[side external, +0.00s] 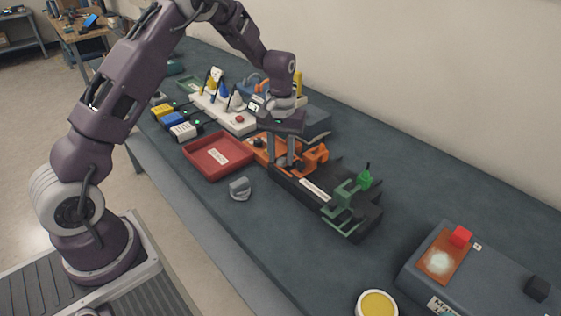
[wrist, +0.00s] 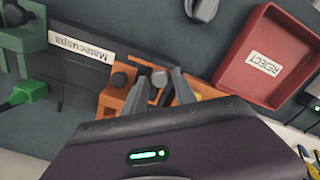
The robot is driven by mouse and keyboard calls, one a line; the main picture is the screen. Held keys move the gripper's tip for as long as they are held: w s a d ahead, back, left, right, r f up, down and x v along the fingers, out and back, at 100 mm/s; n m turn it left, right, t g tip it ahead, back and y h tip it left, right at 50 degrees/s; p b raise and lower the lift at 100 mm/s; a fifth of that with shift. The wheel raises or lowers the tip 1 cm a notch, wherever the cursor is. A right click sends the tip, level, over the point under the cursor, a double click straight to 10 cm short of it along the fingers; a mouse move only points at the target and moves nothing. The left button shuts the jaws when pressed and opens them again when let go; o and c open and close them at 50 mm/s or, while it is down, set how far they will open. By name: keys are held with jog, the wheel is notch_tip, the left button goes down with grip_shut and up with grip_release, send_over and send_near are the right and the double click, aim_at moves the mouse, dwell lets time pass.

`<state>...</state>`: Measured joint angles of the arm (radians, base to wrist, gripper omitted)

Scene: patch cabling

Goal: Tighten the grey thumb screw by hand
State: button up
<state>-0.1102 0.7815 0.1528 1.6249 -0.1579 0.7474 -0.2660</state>
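My gripper (wrist: 160,76) points down over an orange fixture (wrist: 110,99), its two fingers apart. A small dark grey knob (wrist: 160,79) shows between the fingertips in the wrist view, with what looks like a narrow gap on each side. It looks like the thumb screw, and its lower part is hidden. A second dark knob (wrist: 119,80) stands on the fixture to its left. In the side view my gripper (side external: 290,160) is down at the orange fixture (side external: 316,156), and its fingers partly cover the knob there. A loose grey knob-like piece (side external: 240,188) lies on the bench.
A red REJECT tray (side external: 205,165) stands left of the fixture. A green clamp (side external: 343,200) and bright green plug (side external: 364,179) are on the dark rail's near end. A grey box (side external: 480,275) and yellow-topped tub (side external: 377,304) stand at right. Bench between is clear.

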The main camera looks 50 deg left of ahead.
jog(key=shift+f, duration=0.15)
jog(key=shift+c, duration=0.2)
grip_shut()
jog(key=m, duration=0.5)
jog(key=shift+c, duration=0.5)
grip_release()
jog(key=shift+m, duration=0.7)
jog(key=shift+o, duration=0.3)
jog(key=shift+r, duration=1.55)
jog(key=o, duration=0.6)
jog(key=shift+c, duration=0.2)
